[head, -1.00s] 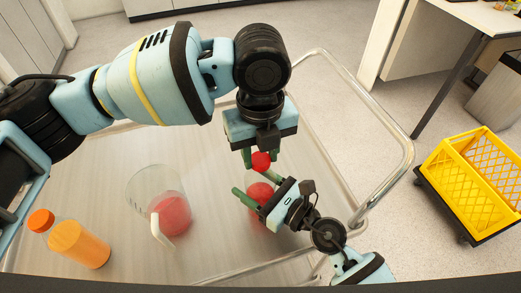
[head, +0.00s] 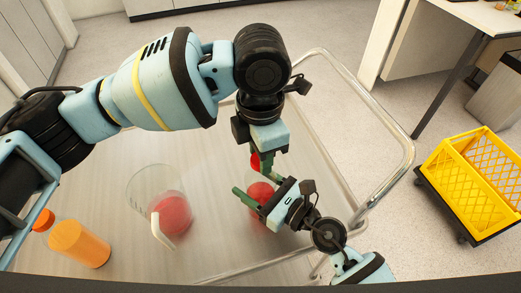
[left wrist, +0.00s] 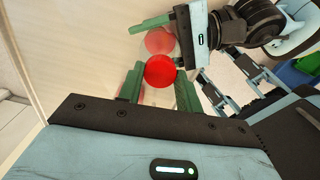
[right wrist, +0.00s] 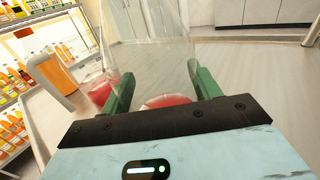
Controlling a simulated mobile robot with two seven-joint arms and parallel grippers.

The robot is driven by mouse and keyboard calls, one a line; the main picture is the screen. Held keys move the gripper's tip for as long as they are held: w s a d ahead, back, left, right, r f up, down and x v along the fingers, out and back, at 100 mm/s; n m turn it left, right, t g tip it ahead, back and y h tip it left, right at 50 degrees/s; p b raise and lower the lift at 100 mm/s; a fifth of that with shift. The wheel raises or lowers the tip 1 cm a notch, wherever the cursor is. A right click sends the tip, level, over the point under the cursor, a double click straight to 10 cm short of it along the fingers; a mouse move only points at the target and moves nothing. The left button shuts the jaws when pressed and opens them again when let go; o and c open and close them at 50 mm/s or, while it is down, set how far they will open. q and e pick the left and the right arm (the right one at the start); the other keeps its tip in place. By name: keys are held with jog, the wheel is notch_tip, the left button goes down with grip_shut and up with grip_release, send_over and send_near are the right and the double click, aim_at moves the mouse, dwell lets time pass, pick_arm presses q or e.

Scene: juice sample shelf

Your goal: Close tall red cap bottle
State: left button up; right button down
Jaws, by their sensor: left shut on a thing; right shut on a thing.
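The tall bottle with red liquid (head: 261,193) stands on the cart, its clear upper part showing in the right wrist view (right wrist: 145,45). My right gripper (head: 256,200) is shut on the bottle's body from the right side. The red cap (head: 255,161) is at the bottle's top, and it also shows in the left wrist view (left wrist: 160,71). My left gripper (head: 264,166) is shut on the cap from above, with one finger on each side. The fingers partly hide the cap in the head view. I cannot tell how far the cap is threaded on.
A clear pitcher with red liquid (head: 170,213) stands to the left on the cart (head: 130,260). An orange-juice bottle with an orange cap (head: 80,244) stands farther left. A yellow crate (head: 470,180) is on the floor at right. The cart has a metal rail.

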pick_arm(q)
jog(key=shift+m, duration=0.4)
jog(key=o, duration=1)
jog(key=shift+c, duration=0.2)
jog(key=shift+r, duration=0.1)
jog(key=shift+r, duration=2.15)
